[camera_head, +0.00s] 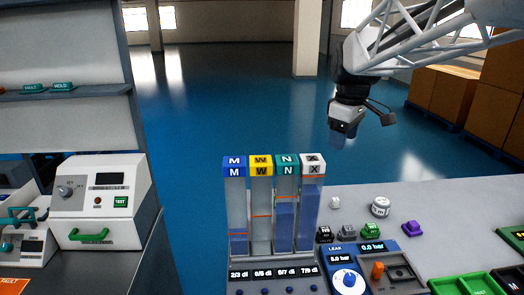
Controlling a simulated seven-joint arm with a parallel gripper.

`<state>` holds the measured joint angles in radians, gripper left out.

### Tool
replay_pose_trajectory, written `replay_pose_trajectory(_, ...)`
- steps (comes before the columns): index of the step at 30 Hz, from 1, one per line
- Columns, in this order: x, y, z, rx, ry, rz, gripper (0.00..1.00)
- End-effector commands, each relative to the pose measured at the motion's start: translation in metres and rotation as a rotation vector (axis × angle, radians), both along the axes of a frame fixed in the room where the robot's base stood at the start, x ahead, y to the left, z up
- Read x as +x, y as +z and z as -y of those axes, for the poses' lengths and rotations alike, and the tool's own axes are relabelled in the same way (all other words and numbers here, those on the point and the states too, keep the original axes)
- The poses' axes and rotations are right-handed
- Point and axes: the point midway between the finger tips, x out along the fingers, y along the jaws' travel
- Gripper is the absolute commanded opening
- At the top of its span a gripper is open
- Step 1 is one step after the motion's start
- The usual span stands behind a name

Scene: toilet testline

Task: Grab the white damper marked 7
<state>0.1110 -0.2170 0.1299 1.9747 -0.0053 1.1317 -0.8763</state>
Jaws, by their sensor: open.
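A white round piece (380,207) with dark marking around its side stands on the grey table, right of the columns. A smaller white piece (335,202) lies to its left. Both could be dampers; I cannot read a 7 on either. My gripper (342,130) hangs in the air, well above and behind the table pieces, pointing down. It is open with nothing seen between its jaws; its fingertips are small and hard to make out.
Black (324,234), grey (346,229), green (370,230) and purple (412,228) pieces stand nearby. Tall clear columns (262,210) with lettered caps rise on the left. A blue gauge panel (347,280) and green trays (470,285) are in front.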

Motion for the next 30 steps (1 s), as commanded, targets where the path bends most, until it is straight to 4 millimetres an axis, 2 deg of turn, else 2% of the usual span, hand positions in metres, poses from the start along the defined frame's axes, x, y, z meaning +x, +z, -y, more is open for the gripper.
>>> replay_pose_trajectory(3,0.033,-0.001,0.011,-0.008,0.081,-0.016,0.6)
replay_pose_trajectory(18,0.162,-0.021,0.062,-0.033,0.439,-0.069,0.6)
replay_pose_trajectory(27,0.232,-0.046,0.097,-0.038,0.65,-0.097,0.6)
replay_pose_trajectory(30,0.248,-0.053,0.105,-0.038,0.702,-0.103,0.6)
